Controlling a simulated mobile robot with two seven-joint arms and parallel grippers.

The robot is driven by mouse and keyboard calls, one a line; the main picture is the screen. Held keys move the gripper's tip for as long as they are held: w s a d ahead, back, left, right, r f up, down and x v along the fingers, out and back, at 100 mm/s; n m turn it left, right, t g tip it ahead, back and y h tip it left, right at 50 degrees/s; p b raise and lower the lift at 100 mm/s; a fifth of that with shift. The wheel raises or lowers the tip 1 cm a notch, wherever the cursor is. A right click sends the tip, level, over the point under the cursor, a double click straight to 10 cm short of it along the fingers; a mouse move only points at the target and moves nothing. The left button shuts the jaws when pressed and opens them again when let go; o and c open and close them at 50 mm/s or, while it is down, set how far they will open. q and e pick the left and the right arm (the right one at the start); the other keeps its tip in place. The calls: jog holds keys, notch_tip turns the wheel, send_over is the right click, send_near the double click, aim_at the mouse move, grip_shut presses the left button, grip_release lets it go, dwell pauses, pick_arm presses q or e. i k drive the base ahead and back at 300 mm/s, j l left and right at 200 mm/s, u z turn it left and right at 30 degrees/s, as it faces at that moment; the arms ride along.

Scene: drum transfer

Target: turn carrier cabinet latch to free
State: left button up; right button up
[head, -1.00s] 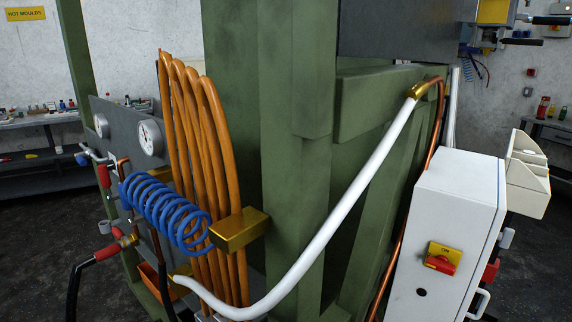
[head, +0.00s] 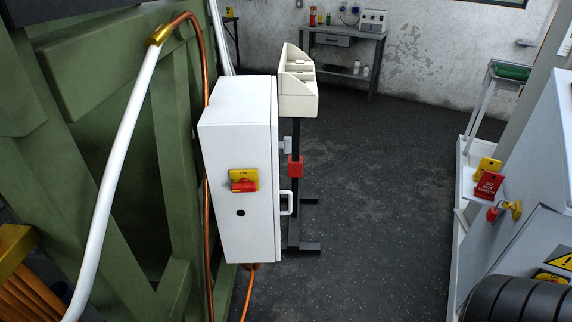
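A white cabinet (head: 238,170) stands in the middle left, beside the green machine frame. Its front carries a red rotary handle on a yellow plate (head: 244,180), with a dark round hole (head: 241,213) below it. A pale handle (head: 287,203) sticks out on the cabinet's right side. I cannot tell whether this cabinet is the carrier cabinet or which part is its latch. Another grey-white cabinet (head: 530,225) at the right edge bears a red "do not switch" tag and a yellow fitting. Neither of my grippers shows.
The green frame (head: 130,190) with a white hose (head: 112,180) fills the left. A cream bin on a black stand (head: 297,100) stands behind the white cabinet. A black ribbed roll (head: 520,300) is at lower right. Dark floor (head: 370,200) lies open between.

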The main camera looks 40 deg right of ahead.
aim_at(285, 145)
jog(key=l+z, duration=0.2)
jog(key=l, duration=0.2)
jog(key=i+l+z, duration=0.2)
jog(key=l, duration=0.2)
jog(key=l+z, duration=0.25)
jog(key=l, duration=0.15)
jog(key=i, duration=0.05)
